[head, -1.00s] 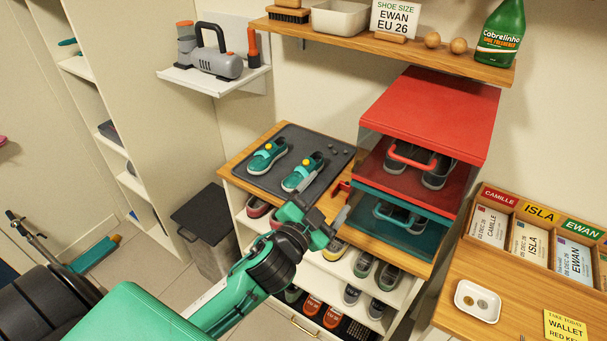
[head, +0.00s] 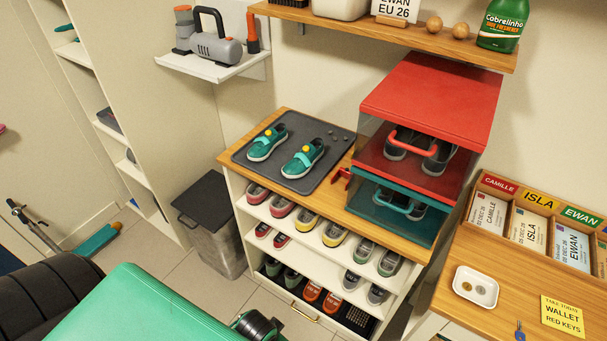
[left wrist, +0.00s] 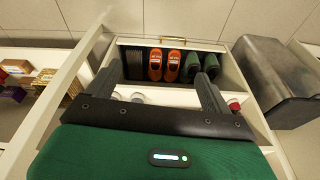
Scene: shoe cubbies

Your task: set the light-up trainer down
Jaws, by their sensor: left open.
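Two teal trainers with yellow round tops, the left one (head: 267,143) and the right one (head: 303,160), stand side by side, upright, on a dark grey mat (head: 243,158) on top of the wooden-topped shoe cubby (head: 375,222). I cannot tell which is the light-up one; no light shows. My left gripper (left wrist: 159,76) is open and empty in the left wrist view, over the lower cubby rows. In the head view only part of my left arm shows at the bottom. My right gripper is not in view.
Red and teal clear-fronted boxes (head: 430,95) holding shoes stand right of the mat. A wooden shelf (head: 400,40) hangs above. Cubby rows below hold several shoes. A grey bin (head: 212,225) stands left of the cubby. A wooden desk with cards is at the right.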

